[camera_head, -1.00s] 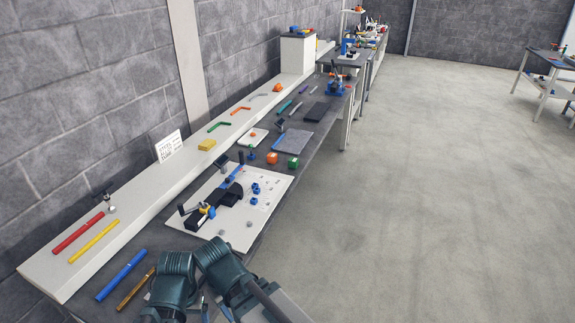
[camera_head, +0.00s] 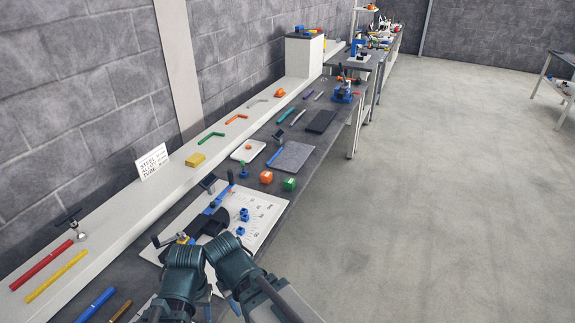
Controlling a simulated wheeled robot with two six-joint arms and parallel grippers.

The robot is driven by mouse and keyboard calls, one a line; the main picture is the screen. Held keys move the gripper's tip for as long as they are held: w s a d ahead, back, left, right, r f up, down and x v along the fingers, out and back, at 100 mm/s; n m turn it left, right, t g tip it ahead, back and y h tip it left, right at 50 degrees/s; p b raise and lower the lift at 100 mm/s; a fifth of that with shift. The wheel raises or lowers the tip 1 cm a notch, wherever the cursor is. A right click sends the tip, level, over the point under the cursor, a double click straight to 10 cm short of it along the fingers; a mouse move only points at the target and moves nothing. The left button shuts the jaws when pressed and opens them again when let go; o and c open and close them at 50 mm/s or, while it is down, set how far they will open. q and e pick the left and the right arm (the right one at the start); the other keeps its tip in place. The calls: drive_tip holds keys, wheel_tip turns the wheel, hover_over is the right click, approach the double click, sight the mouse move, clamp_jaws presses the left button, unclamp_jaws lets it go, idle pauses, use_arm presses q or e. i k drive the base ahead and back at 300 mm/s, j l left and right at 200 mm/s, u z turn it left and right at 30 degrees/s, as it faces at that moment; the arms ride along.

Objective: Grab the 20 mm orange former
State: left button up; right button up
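A smaller orange piece (camera_head: 248,146) lies on a white plate, and another orange piece (camera_head: 279,93) stands on the raised white shelf. I cannot read any size on them, so I cannot tell which is the 20 mm former. My two dark teal arms reach in at the bottom centre, over the near part of the bench. The fingers of both grippers cannot be made out. All the orange pieces are clear of my arms.
A white board (camera_head: 265,213) with a black and blue bending tool and blue pieces (camera_head: 244,214) lies just beyond my arms. A grey mat (camera_head: 292,157) is farther back. The white shelf (camera_head: 118,226) runs along the wall. Open floor is to the right.

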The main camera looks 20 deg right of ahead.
sight(266, 177)
drive_tip(key=i+l, duration=0.5)
drive_tip(key=l, duration=0.15)
drive_tip(key=i+l, duration=0.45)
drive_tip(key=l, duration=0.15)
drive_tip(key=i+l, duration=0.5)
drive_tip(key=l, duration=0.15)
drive_tip(key=i+l, duration=0.5)
drive_tip(key=l, duration=0.15)
drive_tip(key=i+l, duration=0.5)
drive_tip(key=l+u, duration=0.15)
drive_tip(key=u, duration=1.35)
